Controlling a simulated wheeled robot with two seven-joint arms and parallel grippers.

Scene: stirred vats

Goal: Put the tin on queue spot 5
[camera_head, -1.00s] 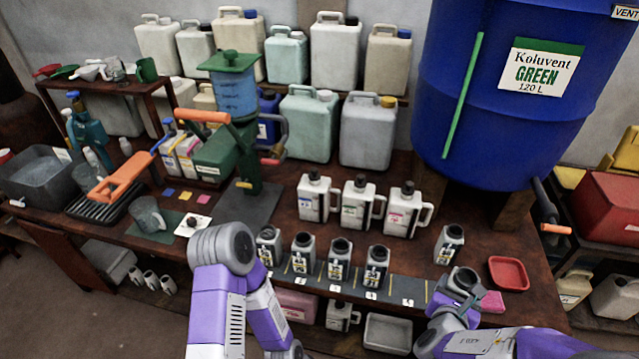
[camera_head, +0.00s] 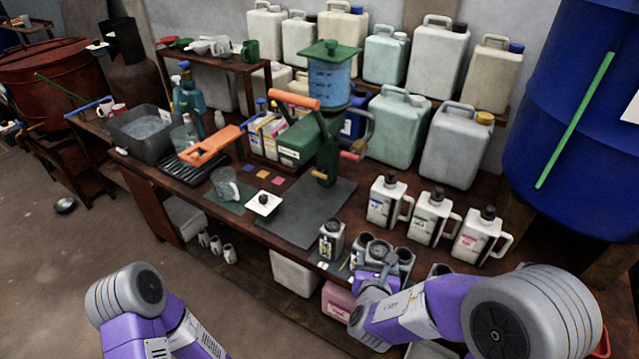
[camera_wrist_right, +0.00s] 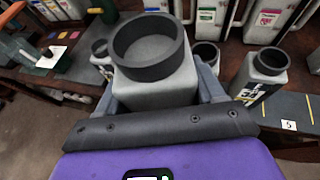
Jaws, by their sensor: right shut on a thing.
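My right gripper (camera_head: 375,272) is shut on a grey tin with a black round collar (camera_wrist_right: 150,70), which is upright and open at the top in the right wrist view. It is held in front of the row of queue tins. Queue spot 5 shows by its number plate (camera_wrist_right: 288,125) at the right of the wrist view, between yellow lines, with bare mat around the plate. Other similar tins stand close by: one at the left end (camera_head: 332,240) and another nearer spot 5 (camera_wrist_right: 265,75). My left gripper is out of view; only its arm shows at lower left.
Three white jugs with handles (camera_head: 432,218) stand behind the queue. A green press with an orange handle (camera_head: 320,130) and a dark mat (camera_head: 310,215) are to the left. A blue vat (camera_head: 570,120) stands at the right. My right arm hides part of the queue.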

